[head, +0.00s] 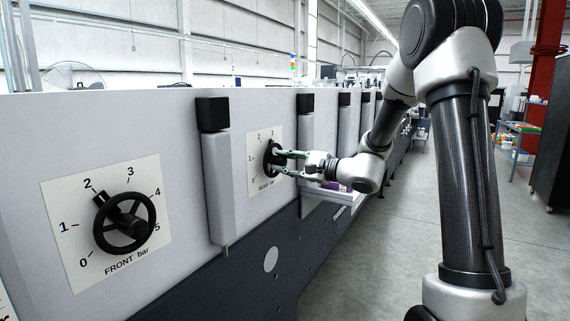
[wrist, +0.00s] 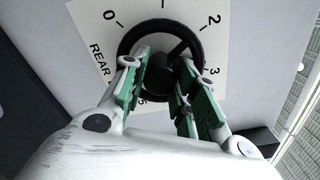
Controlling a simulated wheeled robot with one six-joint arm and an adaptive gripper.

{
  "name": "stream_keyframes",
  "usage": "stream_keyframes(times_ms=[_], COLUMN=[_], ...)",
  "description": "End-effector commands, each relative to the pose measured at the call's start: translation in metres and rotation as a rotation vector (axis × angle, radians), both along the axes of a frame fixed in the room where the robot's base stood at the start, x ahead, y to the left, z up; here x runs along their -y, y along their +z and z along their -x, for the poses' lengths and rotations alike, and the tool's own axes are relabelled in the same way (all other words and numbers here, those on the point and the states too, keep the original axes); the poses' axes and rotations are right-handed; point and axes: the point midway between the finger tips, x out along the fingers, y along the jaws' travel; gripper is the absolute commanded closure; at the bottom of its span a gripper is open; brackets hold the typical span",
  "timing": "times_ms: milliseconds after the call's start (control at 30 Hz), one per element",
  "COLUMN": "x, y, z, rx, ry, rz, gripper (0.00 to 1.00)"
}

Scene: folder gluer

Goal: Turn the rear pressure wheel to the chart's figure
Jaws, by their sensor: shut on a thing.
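The rear pressure wheel (head: 269,158) is a black handwheel on a white dial plate (head: 256,180) marked "REAR bar" on the machine's side. My gripper (head: 279,161) reaches the wheel from the right. In the wrist view its green-padded fingers (wrist: 157,85) are shut on the wheel's hub, one on each side. The fingers cover part of the wheel and the lower figures. The chart is not clearly in view.
The front pressure wheel (head: 124,222), with its "FRONT bar" plate (head: 62,217), is nearer on the left. Black-capped posts (head: 219,170) stand out from the panel on both sides of the rear dial. A small shelf (head: 332,192) lies beyond.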

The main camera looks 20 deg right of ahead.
Motion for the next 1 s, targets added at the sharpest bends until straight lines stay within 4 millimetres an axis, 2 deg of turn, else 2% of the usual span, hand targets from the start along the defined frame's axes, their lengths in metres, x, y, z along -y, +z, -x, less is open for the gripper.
stream_keyframes(times_ms=[600,1000], x=[0.0001,0.0001], y=[-0.0004,-0.0003], z=[0.0003,0.0004], rx=[0.393,0.542], ry=[0.000,0.001], rz=[0.396,0.545], gripper=[0.95,0.95])
